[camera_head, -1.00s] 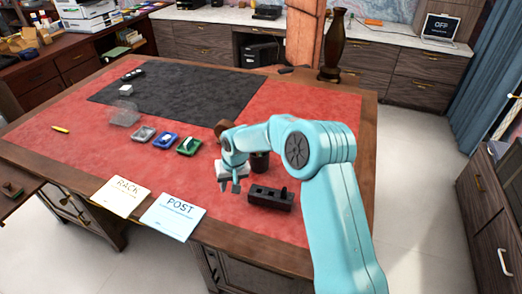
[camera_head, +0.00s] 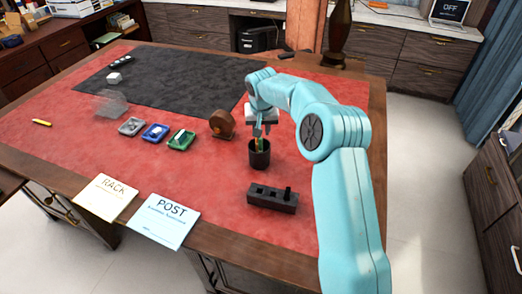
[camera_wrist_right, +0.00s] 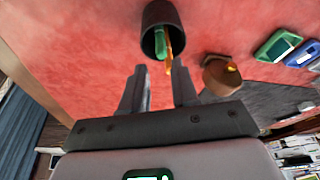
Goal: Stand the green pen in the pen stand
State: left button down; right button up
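A black cup (camera_head: 260,158) stands on the red desk top, with a green pen (camera_wrist_right: 160,42) and an orange-yellow pen (camera_wrist_right: 169,58) leaning in it. My right gripper (camera_head: 262,129) is over the cup, its fingers pointing down. In the right wrist view its two fingers (camera_wrist_right: 159,70) are apart and empty. The pen ends lie just ahead of the gap between them. A black block with holes (camera_head: 272,199), which looks like the pen stand, lies in front of the cup. A short dark peg stands up at its right end. My left gripper is out of view.
A brown round object (camera_head: 221,124) stands left of the cup. Grey, blue and green trays (camera_head: 181,141) sit farther left. Red surface between cup and block is clear.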

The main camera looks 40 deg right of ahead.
aim_at(261, 139)
jog(key=p+x, duration=0.2)
jog(key=x, duration=0.4)
jog(key=shift+w+d+f, duration=0.15)
jog(key=shift+f, duration=0.2)
jog(key=x, duration=0.2)
jog(key=shift+w+f, duration=0.25)
jog(key=shift+f, duration=0.05)
jog(key=shift+s+r, duration=0.1)
jog(key=shift+s, duration=0.1)
jog(key=c, duration=0.5)
jog(key=shift+w, duration=0.1)
grip_shut()
